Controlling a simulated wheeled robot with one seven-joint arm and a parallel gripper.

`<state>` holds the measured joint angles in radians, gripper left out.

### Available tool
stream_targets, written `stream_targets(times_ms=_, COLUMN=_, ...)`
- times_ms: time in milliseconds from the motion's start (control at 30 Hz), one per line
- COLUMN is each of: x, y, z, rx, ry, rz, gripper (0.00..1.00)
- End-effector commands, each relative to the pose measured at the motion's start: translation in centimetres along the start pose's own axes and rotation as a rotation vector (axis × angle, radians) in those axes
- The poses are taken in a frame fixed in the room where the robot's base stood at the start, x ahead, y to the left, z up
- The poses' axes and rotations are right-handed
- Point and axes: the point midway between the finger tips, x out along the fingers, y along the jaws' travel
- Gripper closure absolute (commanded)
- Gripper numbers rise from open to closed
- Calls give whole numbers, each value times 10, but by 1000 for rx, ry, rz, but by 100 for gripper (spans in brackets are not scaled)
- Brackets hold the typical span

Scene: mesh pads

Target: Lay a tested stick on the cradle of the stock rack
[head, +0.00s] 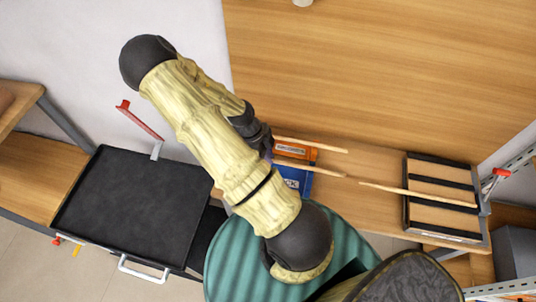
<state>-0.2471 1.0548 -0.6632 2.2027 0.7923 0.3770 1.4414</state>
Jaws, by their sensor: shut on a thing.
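My gripper (266,151) is at the end of my arm, left of the middle, and partly hidden behind it. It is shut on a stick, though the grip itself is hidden. Two thin pale wooden sticks run right from beside it: an upper stick (312,144) and a lower stick (312,168). I cannot tell which one is held. A third pale stick (420,193) reaches from the right over a rack (438,230) with dark bars across a wooden bed. I cannot read the rack's label or tell whether this is the stock rack.
An orange box (300,152) and a blue box (297,184) lie beneath the two sticks by my gripper. A black tray (130,205) with a white handle stands at left, with a red flag-like arm (140,121) behind it. A green ribbed round surface (232,262) is in front.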

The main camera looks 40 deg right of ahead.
Motion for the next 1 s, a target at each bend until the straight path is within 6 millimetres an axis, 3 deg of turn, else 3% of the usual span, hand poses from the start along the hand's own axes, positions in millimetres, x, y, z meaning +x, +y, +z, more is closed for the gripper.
stream_targets(times_ms=33, x=0, y=0, z=0, rx=0, ry=0, rz=0, gripper=100)
stream_targets(times_ms=67, x=0, y=0, z=0, rx=0, ry=0, rz=0, gripper=83)
stream_targets(times_ms=100, x=0, y=0, z=0, rx=0, ry=0, rz=0, gripper=76)
stream_targets(times_ms=200, x=0, y=0, z=0, rx=0, ry=0, rz=0, gripper=62)
stream_targets(times_ms=467, x=-1, y=0, z=0, rx=0, ry=0, rz=0, gripper=62)
stream_targets(times_ms=633, x=-11, y=0, z=0, rx=-2, ry=-1, rz=-3, gripper=62)
stream_targets(times_ms=1000, x=-78, y=0, z=1, rx=-3, ry=-3, rz=-4, gripper=62)
